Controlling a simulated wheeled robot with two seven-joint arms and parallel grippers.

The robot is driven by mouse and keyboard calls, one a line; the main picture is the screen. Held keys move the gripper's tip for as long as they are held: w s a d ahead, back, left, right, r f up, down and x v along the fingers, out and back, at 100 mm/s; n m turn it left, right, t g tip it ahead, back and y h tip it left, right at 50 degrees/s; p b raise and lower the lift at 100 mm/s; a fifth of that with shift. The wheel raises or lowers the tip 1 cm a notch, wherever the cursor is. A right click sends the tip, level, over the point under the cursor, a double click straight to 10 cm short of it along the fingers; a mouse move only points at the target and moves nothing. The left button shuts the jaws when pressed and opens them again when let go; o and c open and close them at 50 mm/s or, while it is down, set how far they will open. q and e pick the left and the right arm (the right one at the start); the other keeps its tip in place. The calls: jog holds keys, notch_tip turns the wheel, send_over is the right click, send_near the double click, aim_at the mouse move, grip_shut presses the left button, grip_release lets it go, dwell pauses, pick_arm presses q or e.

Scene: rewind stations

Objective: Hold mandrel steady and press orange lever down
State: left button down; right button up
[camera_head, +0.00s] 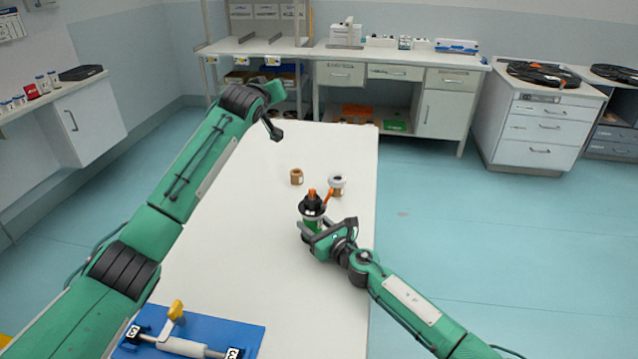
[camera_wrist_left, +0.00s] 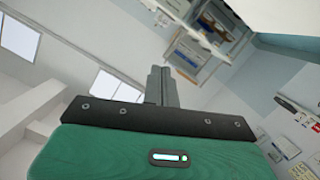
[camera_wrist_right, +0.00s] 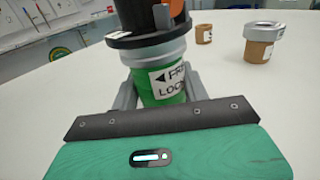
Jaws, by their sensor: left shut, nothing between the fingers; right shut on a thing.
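The mandrel (camera_head: 313,211) stands upright on the white table, with a green lower body, a black flange and a black top. My right gripper (camera_head: 311,228) is shut around the green body below the flange. My left gripper (camera_head: 275,131) is raised over the table's far left part, away from the mandrel. Its fingers (camera_wrist_left: 163,84) are together and empty.
Behind the mandrel stand a small brown core (camera_head: 296,177) and a brown core with a grey ring on top (camera_head: 337,186). A blue fixture (camera_head: 235,333) with a roller and yellow lever lies at the near left. The table (camera_head: 235,235) between is clear.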

pick_arm(q)
jog(key=s+d+f+m+g, duration=0.2)
jog(key=s+d+f+g, duration=0.25)
jog(key=s+g, duration=0.2)
jog(key=m+g+h, duration=0.1)
jog(key=m+g, duration=0.2)
jog(key=g, duration=0.3)
send_near(327, 198)
jog(key=w+v, duration=0.1)
jog(key=v, duration=0.3)
jog(key=shift+r, duration=0.4)
jog(key=shift+t, duration=0.25)
jog(key=x, duration=1)
jog(key=shift+f, duration=0.1)
